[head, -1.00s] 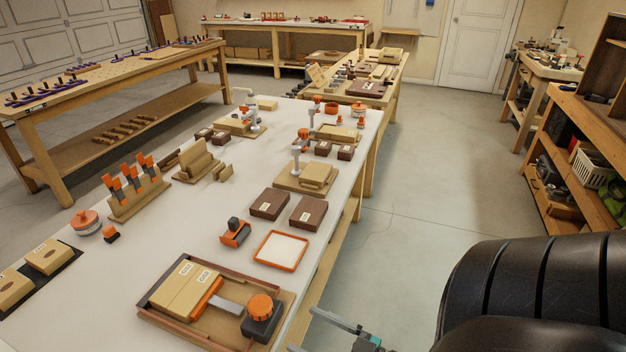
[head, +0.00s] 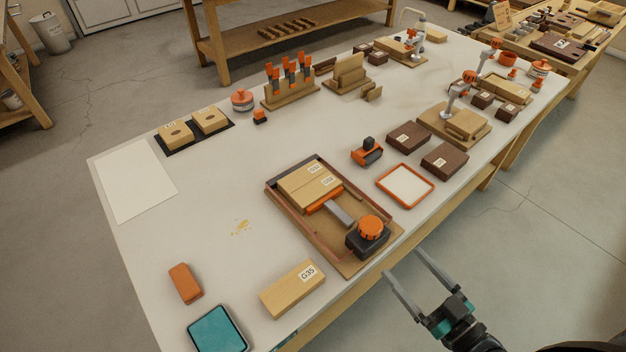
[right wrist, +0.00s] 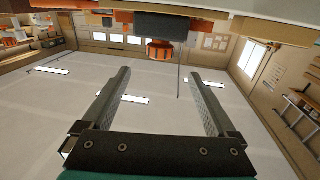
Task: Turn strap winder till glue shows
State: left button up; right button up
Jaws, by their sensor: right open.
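The strap winder has a round orange knob (head: 370,228) on a black block (head: 366,243), at the near right corner of a brown-edged wooden tray (head: 287,220). A grey bar and an orange piece lie between the winder and two labelled pale wood blocks (head: 310,185) in the tray. I cannot make out any glue at their joint. My right gripper (head: 403,262) is open and empty, just off the bench edge beside the winder, apart from it. In the right wrist view, the orange knob (right wrist: 160,50) shows beyond the open fingers (right wrist: 158,74). My left gripper is out of view.
A pale block marked G35 (head: 293,289), an orange block (head: 185,283) and a teal-topped tray (head: 217,329) lie at the near end. An orange-rimmed tray (head: 405,186) and dark boxes (head: 445,161) stand behind the winder. Open floor lies right of the bench.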

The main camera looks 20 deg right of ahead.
aim_at(363, 218)
jog(key=x, duration=1.5)
jog(key=shift+w, duration=0.15)
jog(key=c, duration=1.4)
jog(key=shift+o, duration=0.2)
